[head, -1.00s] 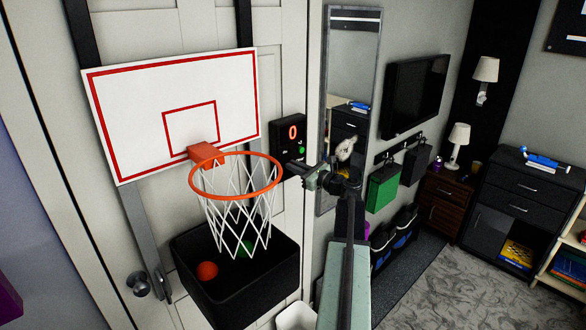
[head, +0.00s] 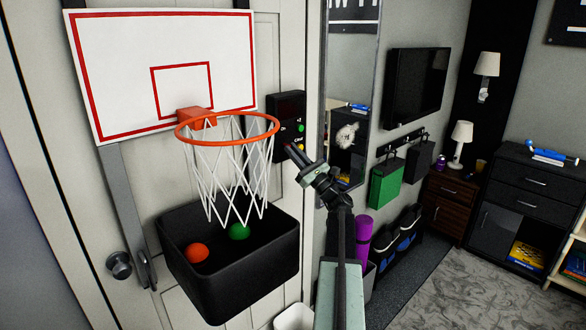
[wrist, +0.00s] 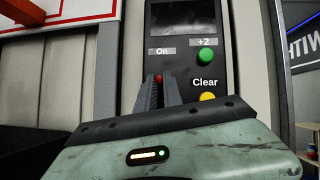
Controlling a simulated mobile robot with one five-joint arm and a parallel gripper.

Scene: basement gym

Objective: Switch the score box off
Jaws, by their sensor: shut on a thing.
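The black score box (head: 284,107) hangs on the door just right of the basketball backboard. Its display is dark; it also shows dark in the wrist view (wrist: 185,17). A small red switch (wrist: 158,77) sits below the "On" label. A green button (wrist: 206,55) is below "+2" and a yellow button (wrist: 207,97) below "Clear", both right of my fingers. My gripper (head: 293,148) is at the lower part of the box. In the wrist view its fingertips (wrist: 157,84) are shut on the red switch, which they partly hide.
The orange hoop (head: 228,132) and its net stand out left of the box. Below is a black bin (head: 230,285) with an orange ball (head: 197,252) and a green ball (head: 240,231). A mirror (head: 350,75) stands close on the right.

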